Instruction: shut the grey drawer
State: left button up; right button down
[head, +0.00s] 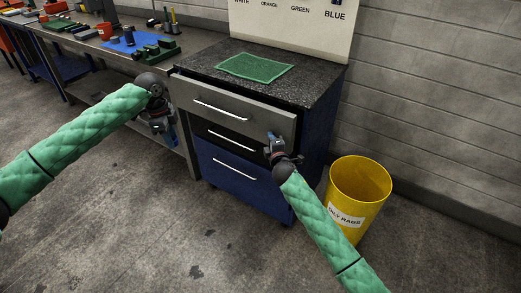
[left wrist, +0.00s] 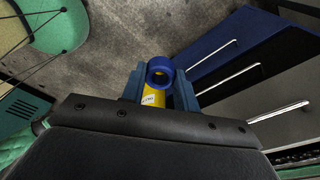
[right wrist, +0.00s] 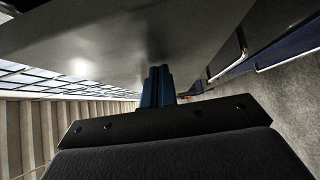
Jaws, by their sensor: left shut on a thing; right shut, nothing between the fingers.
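The grey drawer (head: 245,113) is the top drawer of the blue cabinet. It stands pulled out, its front ahead of the worktop and the drawers below. My right gripper (head: 274,140) is shut and empty at the right end of its front. In the right wrist view the fingertips (right wrist: 158,85) are close to a large grey surface, apparently the drawer front (right wrist: 150,35); I cannot tell if they touch.
Below are a black drawer (head: 215,134) and a blue drawer (head: 240,185). A green mat (head: 254,68) lies on the worktop. A yellow bin (head: 360,180) stands right of the cabinet, a workbench (head: 95,45) with parts at left. The floor in front is clear.

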jog(key=w+d, duration=0.3)
jog(key=w, duration=0.1)
jog(key=shift+w+d, duration=0.3)
jog(key=shift+d, duration=0.05)
pick_arm(q)
jog(key=shift+s+f, duration=0.1)
jog(key=shift+s, duration=0.05)
pick_arm(e)
jog(key=shift+w+d+r, duration=0.1)
jog(key=shift+d+r, duration=0.05)
jog(key=shift+r, duration=0.1)
